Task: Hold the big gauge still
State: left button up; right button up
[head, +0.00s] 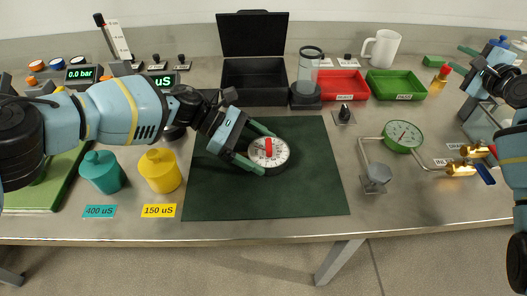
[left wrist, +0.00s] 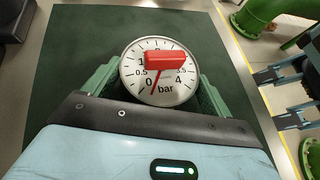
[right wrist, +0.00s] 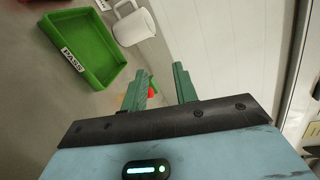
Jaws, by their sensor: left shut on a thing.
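The big gauge (head: 268,153) lies face up on the dark green mat (head: 230,200), with a white dial marked in bar and a red block across its face. In the left wrist view the gauge (left wrist: 160,85) sits between the two green fingers, and its needle points near 0. My left gripper (head: 256,152) is shut on the gauge, with one finger on each side of its rim. My right gripper (head: 470,60) is raised at the far right, away from the gauge. In the right wrist view its fingers (right wrist: 165,88) stand apart with nothing gripped between them.
A green-rimmed gauge (head: 403,136) stands on piping at the right. Teal (head: 101,173) and yellow (head: 160,171) jars stand left of the mat. Behind are an open black case (head: 252,75), a glass cylinder (head: 309,70), red (head: 342,86) and green (head: 396,85) trays and a white mug (head: 383,48).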

jog(key=a+n+g+y, duration=0.2)
jog(key=a+n, duration=0.1)
jog(key=a, duration=0.7)
jog(key=a+n+g+y, duration=0.2)
jog(key=a+n+g, duration=0.1)
jog(key=a, duration=0.8)
jog(key=w+a+n+g+y, duration=0.1)
jog(key=a+n+g+y, duration=0.1)
jog(key=a, duration=0.9)
jog(key=shift+a+f+n+g+y, duration=0.1)
jog(key=shift+a+n+g+y, duration=0.2)
jog(key=shift+n, duration=0.4)
jog(key=n+g+h, duration=0.6)
jog(key=n+g, duration=0.2)
jog(key=n, duration=0.1)
send_over(269, 144)
jog(key=w, duration=0.1)
jog(key=f, duration=0.3)
jog(key=shift+w+a, duration=0.2)
jog(key=shift+a, duration=0.05)
jog(key=shift+s+d+f+n+h, duration=0.15)
jog(key=shift+s+d+n+h, duration=0.1)
jog(key=shift+s+n+h, duration=0.5)
jog(key=shift+f, duration=0.1)
jog(key=shift+m, duration=0.25)
jog(key=shift+f, duration=3.4)
